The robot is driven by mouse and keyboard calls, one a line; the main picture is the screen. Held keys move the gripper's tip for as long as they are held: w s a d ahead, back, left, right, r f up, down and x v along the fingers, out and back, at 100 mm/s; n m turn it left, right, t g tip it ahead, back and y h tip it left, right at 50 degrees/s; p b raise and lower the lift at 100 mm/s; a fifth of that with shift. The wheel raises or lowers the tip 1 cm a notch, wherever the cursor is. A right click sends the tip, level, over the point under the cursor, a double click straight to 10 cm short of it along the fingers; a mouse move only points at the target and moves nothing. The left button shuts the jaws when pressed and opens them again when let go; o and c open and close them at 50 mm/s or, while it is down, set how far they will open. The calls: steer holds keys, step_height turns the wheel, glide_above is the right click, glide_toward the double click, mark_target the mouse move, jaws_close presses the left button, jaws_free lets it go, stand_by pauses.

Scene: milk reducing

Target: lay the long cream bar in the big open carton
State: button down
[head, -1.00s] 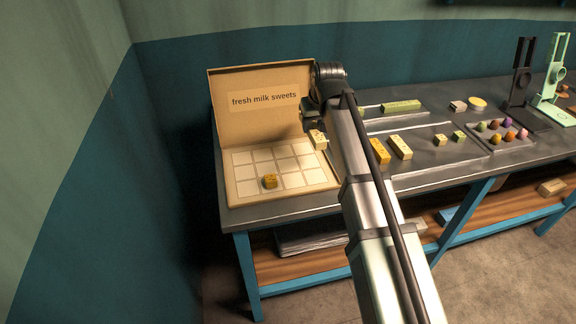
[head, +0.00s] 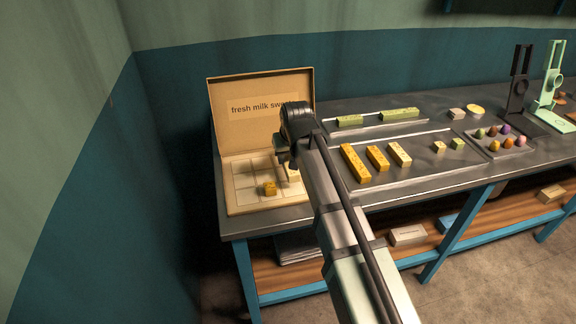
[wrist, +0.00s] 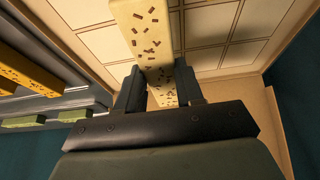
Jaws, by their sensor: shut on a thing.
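The long cream bar (wrist: 148,35), speckled with brown flecks, is between the fingers of my gripper (wrist: 160,88) in the wrist view. My gripper is shut on it. In the head view, my gripper (head: 285,160) is over the right part of the big open carton (head: 232,207), and the cream bar (head: 292,173) shows just below it. The carton has a grid of square compartments and an upright lid reading "fresh milk sweets". An orange-yellow piece (head: 269,188) lies in the carton's front middle. I cannot tell whether the bar touches the carton floor.
A tray (head: 400,177) right of the carton holds orange, yellow and cream bars and small cubes. Green bars (head: 400,114) lie on a tray behind. Coloured sweets (head: 508,142) and two stands (head: 521,75) are farther right. The carton's left compartments look clear.

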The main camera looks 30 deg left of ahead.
steer(key=shift+f, duration=1.85)
steer(key=shift+f, duration=0.1)
steer(key=c, duration=0.7)
jaws_free()
steer(key=v, duration=1.2)
steer(key=shift+w, duration=0.1)
